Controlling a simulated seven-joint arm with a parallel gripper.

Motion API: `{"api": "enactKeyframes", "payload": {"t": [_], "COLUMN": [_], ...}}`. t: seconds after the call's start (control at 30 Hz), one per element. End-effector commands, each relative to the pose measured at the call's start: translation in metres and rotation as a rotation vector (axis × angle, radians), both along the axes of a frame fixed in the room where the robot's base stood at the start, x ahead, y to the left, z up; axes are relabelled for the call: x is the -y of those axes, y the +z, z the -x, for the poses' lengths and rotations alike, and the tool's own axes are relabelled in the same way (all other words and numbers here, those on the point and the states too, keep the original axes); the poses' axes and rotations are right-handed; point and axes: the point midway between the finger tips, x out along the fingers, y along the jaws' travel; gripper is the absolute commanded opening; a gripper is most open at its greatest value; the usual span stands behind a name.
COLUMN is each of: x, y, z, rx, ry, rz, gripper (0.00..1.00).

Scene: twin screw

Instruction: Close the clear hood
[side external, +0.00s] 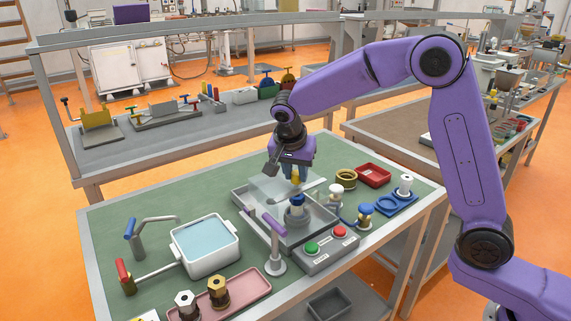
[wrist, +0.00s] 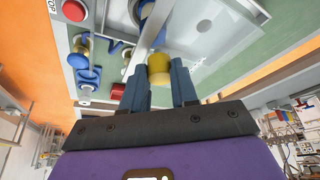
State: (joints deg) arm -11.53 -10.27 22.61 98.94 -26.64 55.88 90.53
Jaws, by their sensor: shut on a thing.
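The clear hood (side external: 268,190) is a see-through cover over the grey-framed station (side external: 247,217) in the middle of the green bench. Its panel looks tilted, though its exact angle is hard to tell. It also shows in the wrist view (wrist: 205,38) as a pale sheet. My gripper (side external: 294,175) is above the station, its blue fingers shut on a yellow knob (wrist: 158,70) at the hood's edge. In the wrist view the knob sits between my fingertips (wrist: 157,78). A blue-topped part (side external: 297,199) stands in the station beneath.
A control box with green (side external: 312,247) and red (side external: 339,232) buttons stands in front. A purple-handled lever (side external: 272,240) is close by at the front left. A white basin (side external: 205,262) is left. A red tray (side external: 373,174) and blue fixture (side external: 396,203) are right.

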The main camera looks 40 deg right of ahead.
Motion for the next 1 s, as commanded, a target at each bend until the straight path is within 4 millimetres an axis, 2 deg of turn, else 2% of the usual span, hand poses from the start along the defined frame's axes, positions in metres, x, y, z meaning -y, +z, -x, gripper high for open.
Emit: {"api": "enactKeyframes", "payload": {"t": [0.1,0.3,0.7,0.73,0.8,1.0], "x": [-0.002,-0.002,-0.002,-0.002,-0.002,-0.001], "y": [0.003,0.002,0.002,0.001,0.001,0.001], "z": [0.019,0.041,0.048,0.048,0.048,0.047], "rx": [0.007,0.008,0.001,0.001,0.001,0.001], "ry": [0.006,0.006,0.002,0.002,0.002,0.002], "rz": [-0.001,-0.003,-0.001,-0.002,-0.002,-0.001], "gripper": [0.0,0.0,0.0,0.35,0.54,0.54]}}
